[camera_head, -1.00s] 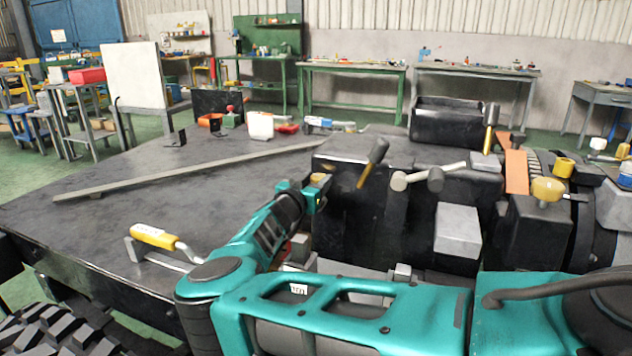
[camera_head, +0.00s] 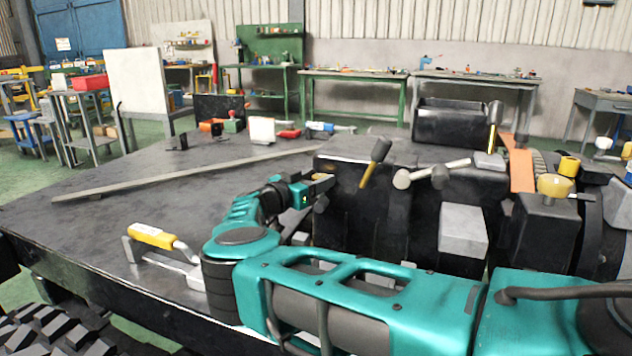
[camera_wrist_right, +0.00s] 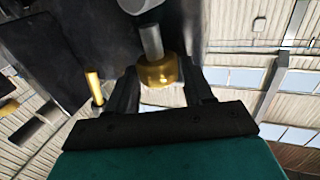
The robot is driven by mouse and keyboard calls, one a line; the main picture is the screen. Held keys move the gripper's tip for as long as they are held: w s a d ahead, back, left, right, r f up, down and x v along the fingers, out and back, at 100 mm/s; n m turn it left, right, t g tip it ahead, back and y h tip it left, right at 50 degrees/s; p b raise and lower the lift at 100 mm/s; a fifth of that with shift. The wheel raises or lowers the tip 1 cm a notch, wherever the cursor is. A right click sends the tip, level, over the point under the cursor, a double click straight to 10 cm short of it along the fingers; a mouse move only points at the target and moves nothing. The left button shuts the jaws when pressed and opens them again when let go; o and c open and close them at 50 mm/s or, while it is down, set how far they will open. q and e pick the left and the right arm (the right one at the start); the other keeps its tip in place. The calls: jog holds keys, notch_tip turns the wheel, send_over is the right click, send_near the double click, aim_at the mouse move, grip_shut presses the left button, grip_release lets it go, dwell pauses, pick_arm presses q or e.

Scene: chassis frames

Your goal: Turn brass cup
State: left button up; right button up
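The brass cup (camera_wrist_right: 158,73) shows in the right wrist view, a gold round piece on a grey stem that comes out of a dark block. My right gripper (camera_head: 321,184) is at the left end of the black machine block (camera_head: 375,222) in the head view. In the wrist view its two dark fingers stand on either side of the cup, with a visible gap on the right side. The gripper is open. In the head view the cup is hidden or too small to make out at the gripper. My left gripper is not in view.
Levers (camera_head: 374,163) stick out of the black block. A black bin (camera_head: 450,125) stands behind it. A long grey bar (camera_head: 190,173) and a yellow-handled clamp (camera_head: 153,236) lie on the dark table (camera_head: 120,215). The table's middle left is largely clear.

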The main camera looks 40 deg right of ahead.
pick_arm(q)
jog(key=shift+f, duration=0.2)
pick_arm(e)
jog(key=shift+o, duration=1.4)
pick_arm(q)
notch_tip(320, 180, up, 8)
jog(key=p, duration=0.8)
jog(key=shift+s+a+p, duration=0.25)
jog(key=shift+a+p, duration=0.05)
jog(key=shift+p, duration=0.05)
pick_arm(e)
jog(key=s+a, duration=0.1)
jog(key=a, duration=1.2)
jog(key=shift+s, duration=0.25)
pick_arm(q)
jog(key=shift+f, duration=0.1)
pick_arm(e)
jog(key=shift+d, duration=0.1)
